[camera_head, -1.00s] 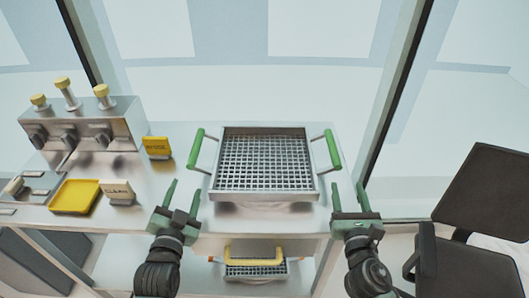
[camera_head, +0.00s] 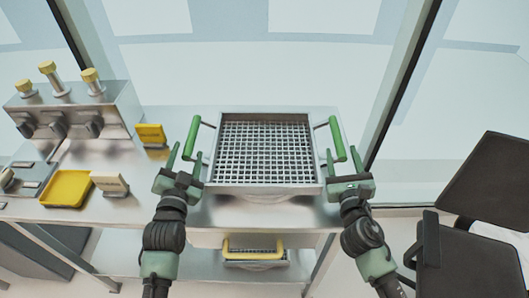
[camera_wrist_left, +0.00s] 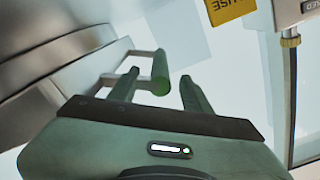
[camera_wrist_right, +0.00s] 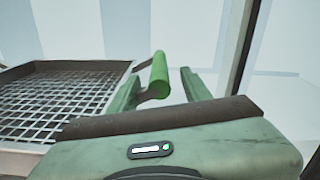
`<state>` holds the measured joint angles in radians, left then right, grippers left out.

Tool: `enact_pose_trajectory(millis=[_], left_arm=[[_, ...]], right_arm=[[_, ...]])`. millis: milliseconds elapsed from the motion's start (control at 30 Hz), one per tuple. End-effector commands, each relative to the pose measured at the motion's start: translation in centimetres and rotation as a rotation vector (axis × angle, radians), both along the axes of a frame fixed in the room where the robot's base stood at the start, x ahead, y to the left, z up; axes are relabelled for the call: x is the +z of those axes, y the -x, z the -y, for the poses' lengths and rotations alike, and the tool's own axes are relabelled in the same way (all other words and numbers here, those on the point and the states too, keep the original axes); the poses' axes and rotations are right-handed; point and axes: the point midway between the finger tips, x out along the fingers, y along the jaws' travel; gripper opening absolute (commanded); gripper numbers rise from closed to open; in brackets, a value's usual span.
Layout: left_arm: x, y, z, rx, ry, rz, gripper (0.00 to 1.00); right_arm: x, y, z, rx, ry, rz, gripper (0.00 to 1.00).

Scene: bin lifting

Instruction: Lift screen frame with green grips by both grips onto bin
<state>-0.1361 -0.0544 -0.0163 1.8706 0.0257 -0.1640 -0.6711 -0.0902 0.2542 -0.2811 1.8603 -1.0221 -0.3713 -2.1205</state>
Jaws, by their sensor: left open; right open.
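The screen frame (camera_head: 265,186), a metal tray with a wire grid, sits on the steel counter. Its left green grip (camera_head: 192,137) and right green grip (camera_head: 337,138) stick out at its sides. My left gripper (camera_head: 184,162) is open just in front of the left grip; the left wrist view shows that grip (camera_wrist_left: 160,75) just beyond and between the fingers. My right gripper (camera_head: 343,165) is open just in front of the right grip; the right wrist view shows that grip (camera_wrist_right: 158,78) between the fingertips, nearer the left finger. The bin under the frame is mostly hidden.
A yellow sign (camera_head: 151,135) and a metal unit with yellow-capped knobs (camera_head: 72,105) stand behind. A yellow-handled screen (camera_head: 254,253) is on the lower shelf. A black chair (camera_head: 480,200) stands at the right.

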Motion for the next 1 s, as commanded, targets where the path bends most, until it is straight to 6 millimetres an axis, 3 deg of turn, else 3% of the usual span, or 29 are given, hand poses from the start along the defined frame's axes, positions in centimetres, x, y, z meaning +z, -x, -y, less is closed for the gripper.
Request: enact_pose_trajectory(millis=[100,300,700,867,900,1000], left_arm=[[0.1,-2.0,0.0,0.001,0.001,0.002,0.49],[0.0,-4.2,0.0,0.001,0.001,0.001,0.49],[0.0,-4.8,0.0,0.001,0.001,-0.001,0.49],[0.0,-4.8,0.1,0.001,0.001,-0.001,0.04],[0.0,-4.8,0.1,0.001,0.001,-0.001,0.00],[0.0,-4.8,0.1,0.001,0.001,-0.001,0.00]], right_arm=[[0.1,-2.0,0.0,-0.001,-0.001,0.002,0.49],[0.0,-4.2,0.0,-0.001,-0.001,0.000,0.49],[0.0,-4.8,0.0,0.000,-0.001,0.000,0.49],[0.0,-4.8,0.0,0.000,-0.001,0.000,0.04],[0.0,-4.8,0.0,0.000,-0.001,0.000,0.00],[0.0,-4.8,0.0,0.000,-0.001,0.000,0.00]])
